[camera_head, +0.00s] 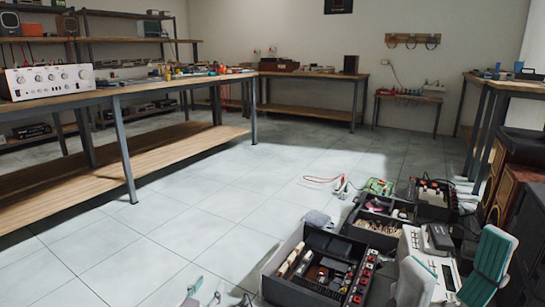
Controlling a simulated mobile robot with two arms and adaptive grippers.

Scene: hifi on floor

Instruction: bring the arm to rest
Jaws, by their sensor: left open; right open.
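My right gripper (452,250) is at the lower right, with two pale grey and teal fingers spread apart. It is open, and nothing is seen held between the fingers. A white device with a dark box on it (438,238) shows behind and between the fingers; I cannot tell whether they touch it. My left gripper (220,294) shows only as small grey and teal tips at the bottom edge, left of the dark parts crate. It is open, over bare floor; most of it is out of view. The arms themselves are largely out of frame.
A dark crate of parts (269,290) stands on the floor between the grippers, with more boxes (349,226) and a green circuit board (379,187) behind. Dark cabinets (527,215) stand at right. A workbench (130,90) is at left. The tiled floor (180,235) between is clear.

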